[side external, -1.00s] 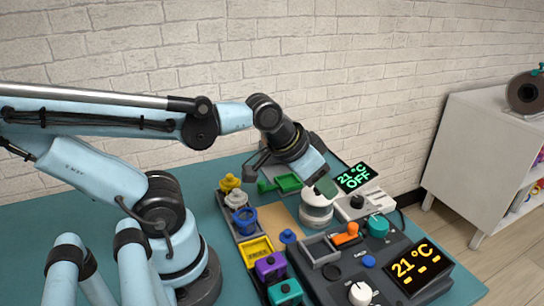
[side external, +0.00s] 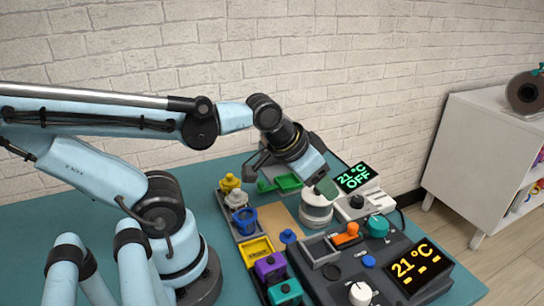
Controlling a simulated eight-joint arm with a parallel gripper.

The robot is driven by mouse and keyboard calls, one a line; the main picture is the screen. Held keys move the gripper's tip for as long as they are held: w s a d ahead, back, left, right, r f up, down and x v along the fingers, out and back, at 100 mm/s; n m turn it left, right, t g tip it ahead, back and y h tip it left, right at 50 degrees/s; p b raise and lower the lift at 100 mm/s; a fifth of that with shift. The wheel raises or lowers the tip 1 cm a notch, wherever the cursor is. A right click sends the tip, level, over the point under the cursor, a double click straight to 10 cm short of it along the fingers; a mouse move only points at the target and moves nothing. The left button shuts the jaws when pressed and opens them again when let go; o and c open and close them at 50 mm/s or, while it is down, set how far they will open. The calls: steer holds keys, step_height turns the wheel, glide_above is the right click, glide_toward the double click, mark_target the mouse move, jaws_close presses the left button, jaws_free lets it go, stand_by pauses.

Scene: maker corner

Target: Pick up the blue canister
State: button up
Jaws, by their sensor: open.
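The blue canister (side external: 244,217) stands in the dark rack left of the tan board, in front of a grey-white one and a yellow one. It looks open-topped. A small blue knobbed piece, perhaps its lid, (side external: 288,236) lies apart from it to the right. My gripper (side external: 290,176) is open, with its fingers spread above the back of the work area, behind and to the right of the blue canister. It is not touching the canister. I see nothing held between the fingers.
The yellow (side external: 230,183) and grey-white (side external: 236,198) canisters stand close behind the blue one. A yellow bin (side external: 256,251) is in front. A dark control panel (side external: 340,262) fills the right.

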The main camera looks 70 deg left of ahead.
steer(key=o, duration=0.3)
steer(key=shift+o, duration=0.2)
steer(key=m+g, duration=0.7)
steer(key=m, duration=0.7)
glide_above(245, 215)
steer(key=shift+s+d+f, duration=0.15)
steer(key=shift+f, duration=1)
steer(key=shift+s+d+f, duration=0.1)
steer(key=shift+d+f, duration=0.05)
steer(key=shift+f, duration=1)
steer(key=shift+s+d+f, duration=0.15)
steer(key=shift+f, duration=1)
steer(key=shift+w+d+f, duration=0.1)
steer(key=shift+d+f, duration=0.05)
steer(key=shift+f, duration=0.6)
steer(key=shift+w+d+f, duration=0.1)
steer(key=shift+f, duration=1.75)
